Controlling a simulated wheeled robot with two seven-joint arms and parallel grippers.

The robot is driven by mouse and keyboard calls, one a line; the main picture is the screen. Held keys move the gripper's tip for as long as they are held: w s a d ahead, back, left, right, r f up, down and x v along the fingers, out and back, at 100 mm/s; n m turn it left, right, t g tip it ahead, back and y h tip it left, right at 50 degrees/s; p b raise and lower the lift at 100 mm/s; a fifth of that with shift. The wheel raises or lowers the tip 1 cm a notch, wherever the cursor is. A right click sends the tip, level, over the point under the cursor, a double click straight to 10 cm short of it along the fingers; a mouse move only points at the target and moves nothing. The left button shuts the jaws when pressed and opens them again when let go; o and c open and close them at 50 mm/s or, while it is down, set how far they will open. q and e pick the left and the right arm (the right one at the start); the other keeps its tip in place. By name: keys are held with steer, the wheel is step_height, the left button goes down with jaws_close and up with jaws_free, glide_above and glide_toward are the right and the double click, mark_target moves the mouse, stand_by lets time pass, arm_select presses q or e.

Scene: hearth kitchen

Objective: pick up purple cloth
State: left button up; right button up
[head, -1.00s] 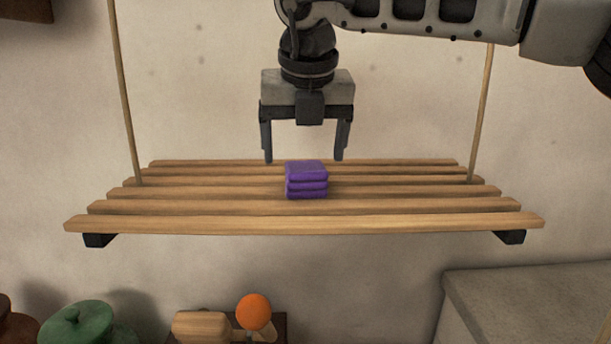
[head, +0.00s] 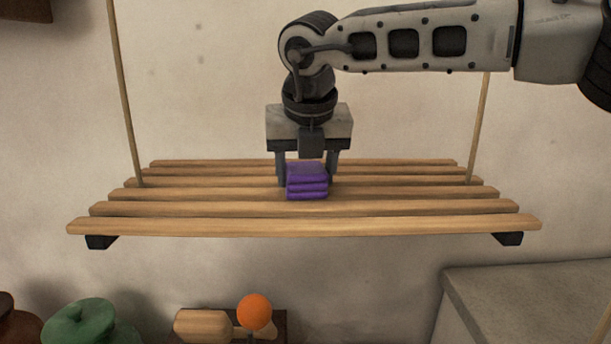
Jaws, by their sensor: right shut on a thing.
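The purple cloth (head: 307,184) is a small folded stack in the middle of the slatted wooden shelf (head: 420,222). My right gripper (head: 306,180) points straight down over it, with one finger at each side of the cloth. The fingers are shut on the cloth, which appears to still rest on the slats. The lower parts of the fingers are partly hidden by the cloth. My left gripper is not in view.
The shelf hangs by thin wooden rods (head: 125,100) at left and right. Below it are a green lidded pot (head: 88,326), an orange ball (head: 254,311) and a wooden cylinder (head: 202,326). A grey counter (head: 530,290) is at the lower right. The slats around the cloth are bare.

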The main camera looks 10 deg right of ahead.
steer(key=shift+r, duration=0.25)
step_height(320, 180, up, 2)
steer(key=shift+r+b, duration=0.1)
steer(key=shift+b, duration=0.45)
arm_select(q)
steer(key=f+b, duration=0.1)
steer(key=b, duration=0.2)
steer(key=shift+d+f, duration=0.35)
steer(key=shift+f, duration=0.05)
arm_select(e)
steer(key=s+a+r, duration=0.6)
steer(key=s+r, duration=0.4)
steer(key=s, duration=0.2)
steer(key=shift+s+a+r, duration=0.15)
steer(key=shift+s+a, duration=0.05)
steer(key=shift+s, duration=0.1)
